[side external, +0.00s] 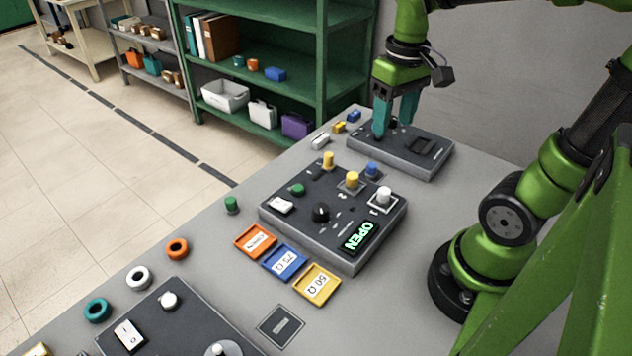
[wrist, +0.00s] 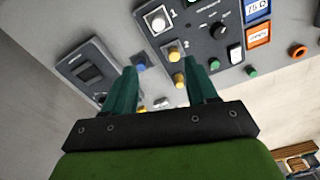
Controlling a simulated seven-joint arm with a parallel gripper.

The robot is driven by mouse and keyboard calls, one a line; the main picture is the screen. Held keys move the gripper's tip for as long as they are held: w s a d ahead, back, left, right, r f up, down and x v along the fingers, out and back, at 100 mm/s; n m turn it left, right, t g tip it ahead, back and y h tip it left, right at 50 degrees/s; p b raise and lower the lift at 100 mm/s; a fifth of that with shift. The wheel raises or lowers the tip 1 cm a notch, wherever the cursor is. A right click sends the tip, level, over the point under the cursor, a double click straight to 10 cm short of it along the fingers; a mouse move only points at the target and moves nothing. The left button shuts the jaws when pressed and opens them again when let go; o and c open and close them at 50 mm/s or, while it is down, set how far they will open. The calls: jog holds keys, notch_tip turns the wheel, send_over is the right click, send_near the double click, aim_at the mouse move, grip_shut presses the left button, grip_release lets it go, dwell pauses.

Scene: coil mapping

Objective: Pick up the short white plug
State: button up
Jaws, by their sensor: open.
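A short white plug (side external: 383,195) stands upright in a pale square at the right corner of the middle dark panel (side external: 335,225). It also shows at the top of the wrist view (wrist: 157,20), beyond my fingertips and slightly left of centre. My gripper (side external: 395,126) has teal fingers, spread apart with nothing visible between them. It is over the back dark device, behind the plug and apart from it. In the wrist view the fingers (wrist: 163,72) point toward the panel. A small white piece (side external: 320,141) lies on the table beyond the panel.
Yellow plugs (side external: 352,180), a blue plug (side external: 372,170) and a black knob (side external: 321,212) stand near the white plug. The back device (side external: 415,150) has a display. Orange, blue and yellow trays (side external: 316,285) sit in front. Bare table lies right of the panel.

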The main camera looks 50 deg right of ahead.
aim_at(384, 190)
jog(key=f, duration=1.6)
jog(key=shift+s+a+f, duration=0.15)
jog(key=shift+s+f, duration=0.15)
jog(key=shift+s, duration=0.05)
jog(key=shift+c, duration=0.4)
grip_shut()
jog(key=shift+r, duration=0.1)
